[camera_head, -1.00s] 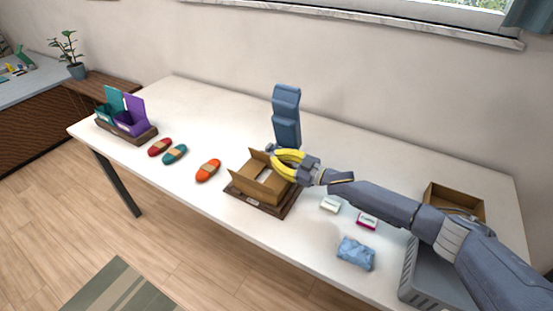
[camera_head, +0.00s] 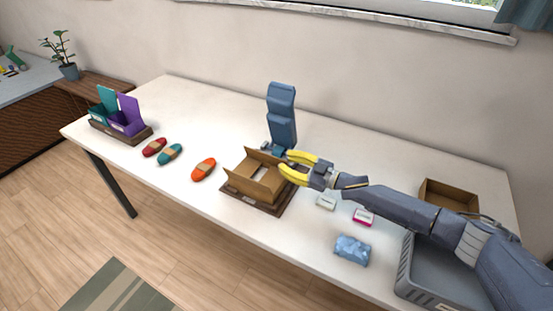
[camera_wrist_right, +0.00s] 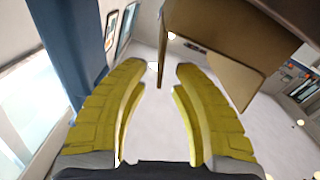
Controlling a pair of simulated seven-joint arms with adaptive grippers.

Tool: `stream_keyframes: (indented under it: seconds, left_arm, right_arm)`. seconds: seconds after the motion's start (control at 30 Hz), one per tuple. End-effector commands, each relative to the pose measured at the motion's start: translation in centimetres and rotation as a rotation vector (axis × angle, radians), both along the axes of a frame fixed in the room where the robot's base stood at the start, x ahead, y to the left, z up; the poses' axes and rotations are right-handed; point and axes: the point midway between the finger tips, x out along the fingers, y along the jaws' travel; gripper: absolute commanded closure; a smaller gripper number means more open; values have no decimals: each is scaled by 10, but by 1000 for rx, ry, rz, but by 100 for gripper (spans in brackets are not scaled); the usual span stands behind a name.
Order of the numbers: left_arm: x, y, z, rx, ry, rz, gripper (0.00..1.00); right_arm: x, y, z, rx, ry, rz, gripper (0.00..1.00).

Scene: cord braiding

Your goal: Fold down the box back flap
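The open cardboard box (camera_head: 268,190) sits on a dark brown board (camera_head: 284,208) near the middle of the table. Several of its flaps stand up, and a pale surface shows inside it. My right gripper (camera_head: 286,161) is at the box's back right side, its yellow fingers apart and pointing toward the box. A brown cardboard flap (camera_wrist_right: 215,65) is just beyond the fingertips, up and to the right. Whether a finger touches it I cannot tell. My left gripper is not in view.
A tall blue upright object (camera_head: 282,112) stands close behind the box. Red, teal and orange cord bundles (camera_head: 203,169) lie left of it. Small packs (camera_head: 326,202), a light blue bag (camera_head: 352,250), a grey crate (camera_head: 402,275) and another box (camera_head: 448,194) are at the right.

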Motion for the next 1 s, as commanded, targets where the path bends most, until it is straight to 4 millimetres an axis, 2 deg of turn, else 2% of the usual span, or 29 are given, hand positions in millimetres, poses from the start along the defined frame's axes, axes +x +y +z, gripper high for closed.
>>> stream_keyframes:
  seconds: [0.1,0.33,0.53,0.87,0.9,1.0]
  left_arm:
    - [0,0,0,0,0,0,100]
    - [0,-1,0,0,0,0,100]
    - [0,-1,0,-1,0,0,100]
    - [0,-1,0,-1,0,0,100]
    - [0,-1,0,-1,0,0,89]
    - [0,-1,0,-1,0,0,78]
  right_arm:
    - [-8,-20,0,-1,-1,-2,74]
    - [-21,-44,0,0,-1,-1,74]
    - [-25,-54,0,0,-1,-1,74]
    - [-26,-55,0,0,0,-1,74]
    - [-26,-55,0,0,-1,-1,74]
    - [-18,-62,0,-12,-5,-25,74]
